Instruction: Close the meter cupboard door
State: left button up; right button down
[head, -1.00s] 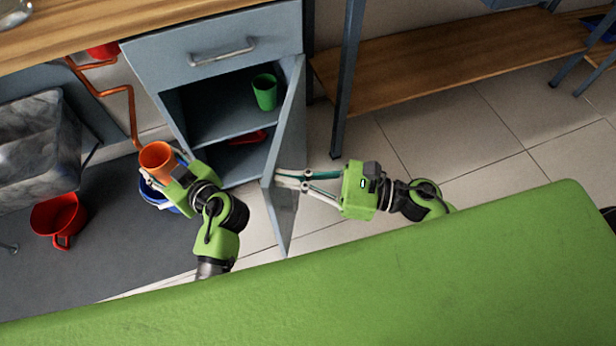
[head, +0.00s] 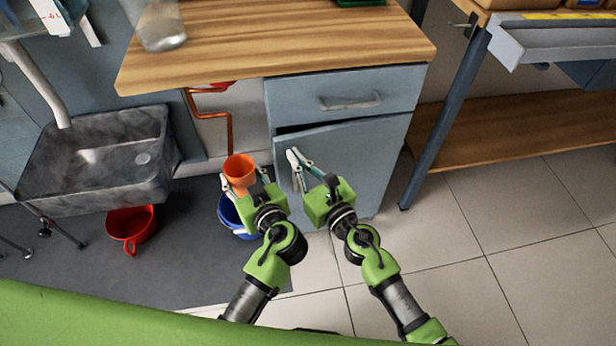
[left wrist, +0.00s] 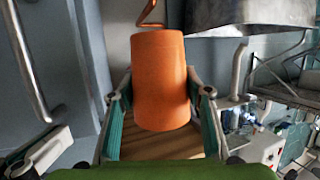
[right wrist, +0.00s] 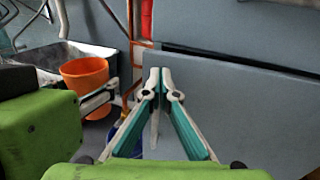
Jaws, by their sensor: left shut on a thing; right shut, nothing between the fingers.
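The blue-grey meter cupboard door (head: 355,160) is almost shut under the drawer, with a dark gap along its top, wider at the left. In the right wrist view the door (right wrist: 245,115) fills the right side. My right gripper (head: 295,158) is shut and empty, its fingertips at the left part of the door's face; I cannot tell if they touch. Its closed fingers (right wrist: 160,75) also show in the right wrist view. My left gripper (head: 240,180) is shut on an orange cup (head: 239,168), left of the cupboard. The cup (left wrist: 160,80) sits between its fingers in the left wrist view.
A drawer (head: 345,98) with a bar handle is above the door, under a wooden worktop (head: 290,45). A blue bucket (head: 230,212) stands below my left gripper. A red pot (head: 131,225) and grey sink (head: 100,155) are left. Tiled floor (head: 500,230) at right is clear.

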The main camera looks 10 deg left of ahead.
aim_at(290, 146)
pick_arm(q)
jog(key=shift+f, duration=0.2)
pick_arm(e)
jog(key=w+a, duration=0.2)
jog(key=w, duration=0.1)
jog(key=shift+m+t+h, duration=0.3)
jog(key=shift+w+a+m+h, duration=0.3)
jog(key=shift+w+h, duration=0.1)
jog(key=shift+w, duration=0.2)
pick_arm(q)
jog(key=shift+f, duration=0.1)
pick_arm(e)
jog(key=shift+w+t, duration=0.2)
jog(key=shift+t, duration=0.1)
pick_arm(q)
jog(key=shift+s+b, duration=0.15)
jog(key=shift+b, duration=0.15)
pick_arm(e)
jog(key=shift+w+r+h, duration=0.15)
jog(key=shift+r+h, duration=0.15)
